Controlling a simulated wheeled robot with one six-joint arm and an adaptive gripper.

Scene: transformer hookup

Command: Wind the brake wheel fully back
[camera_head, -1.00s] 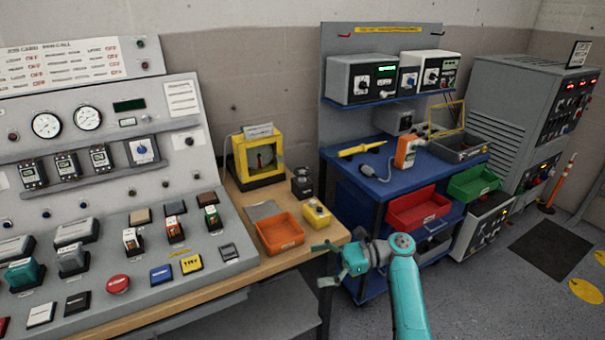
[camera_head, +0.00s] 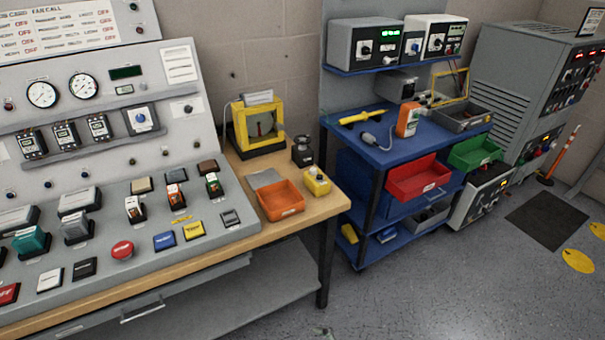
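I cannot make out a brake wheel for certain. A yellow-framed box (camera_head: 241,128) with a dial-like face and a red mark inside stands at the back of the wooden bench. A small dark device (camera_head: 302,152) stands just right of it, too small to read in detail. Of my gripper, only a small teal tip (camera_head: 319,332) seems to show at the bottom edge, low in front of the bench and apart from everything on it. Its fingers are otherwise out of the picture, so its opening cannot be seen.
A sloped grey control console (camera_head: 150,158) fills the left. An orange tray (camera_head: 281,201) and a yellow block (camera_head: 317,181) lie near the bench's right end. A blue cart (camera_head: 385,157) with red and green bins stands right of it. Grey floor (camera_head: 440,290) in front is clear.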

